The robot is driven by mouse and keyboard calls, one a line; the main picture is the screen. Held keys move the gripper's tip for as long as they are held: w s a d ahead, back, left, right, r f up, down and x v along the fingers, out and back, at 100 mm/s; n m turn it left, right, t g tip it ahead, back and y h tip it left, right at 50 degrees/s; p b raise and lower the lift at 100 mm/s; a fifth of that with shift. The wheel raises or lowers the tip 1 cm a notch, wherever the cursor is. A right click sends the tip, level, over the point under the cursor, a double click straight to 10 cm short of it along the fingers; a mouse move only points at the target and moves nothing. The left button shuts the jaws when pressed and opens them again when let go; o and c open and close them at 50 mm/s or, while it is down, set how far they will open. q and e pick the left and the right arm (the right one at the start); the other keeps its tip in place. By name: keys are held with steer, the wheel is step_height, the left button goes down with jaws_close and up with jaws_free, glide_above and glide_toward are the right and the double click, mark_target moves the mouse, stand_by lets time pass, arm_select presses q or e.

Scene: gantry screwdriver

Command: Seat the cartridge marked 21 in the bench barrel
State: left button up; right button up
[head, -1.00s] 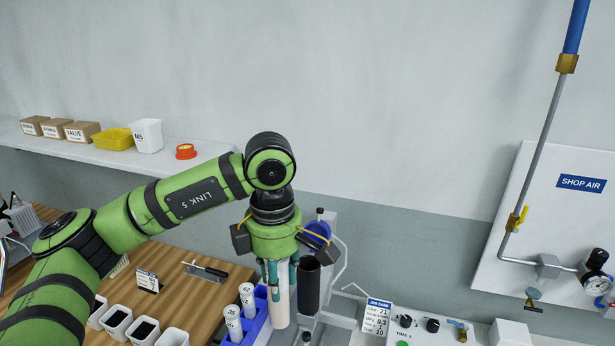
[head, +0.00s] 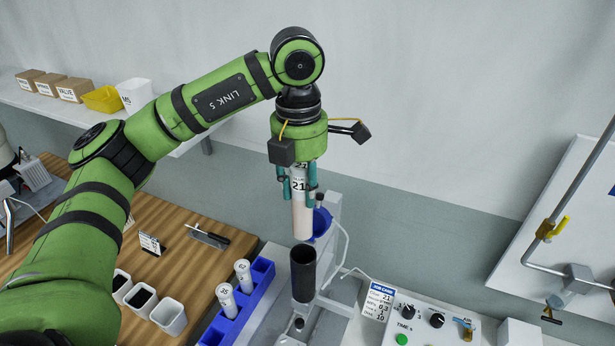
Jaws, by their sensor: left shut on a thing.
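My left gripper (head: 298,186) is shut on the upper part of the cartridge marked 21 (head: 302,215). The cartridge is upright, with a white label at the top and a pale beige lower body. Its lower end hangs just above the black bench barrel (head: 303,273) in this view, apart from it. The barrel stands upright with its open mouth up, on a light grey stand. A blue round part (head: 321,222) shows behind the cartridge. My right gripper is not in view.
A blue rack (head: 262,272) left of the barrel holds two white-labelled cartridges (head: 243,274). White bins (head: 168,317) stand on the wooden bench. A control box (head: 425,325) and a job card (head: 379,301) reading 21 are at right. A thin tube curves beside the barrel.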

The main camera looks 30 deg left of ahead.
mark_target(302, 206)
arm_select(q)
step_height(302, 206, down, 2)
steer(key=shift+s+f+b, duration=0.1)
steer(key=shift+f+b, duration=0.15)
steer(key=shift+b, duration=0.45)
steer(key=shift+w+f+b, duration=0.2)
steer(key=shift+f+b, duration=0.45)
steer(key=shift+f, duration=0.5)
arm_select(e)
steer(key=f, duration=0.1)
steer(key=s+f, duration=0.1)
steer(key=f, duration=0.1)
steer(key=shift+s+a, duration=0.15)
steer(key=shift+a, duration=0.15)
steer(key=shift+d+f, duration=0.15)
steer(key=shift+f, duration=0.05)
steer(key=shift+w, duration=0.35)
arm_select(q)
steer(key=shift+b, duration=0.5)
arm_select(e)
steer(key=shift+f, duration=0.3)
arm_select(q)
steer(key=shift+f, duration=0.1)
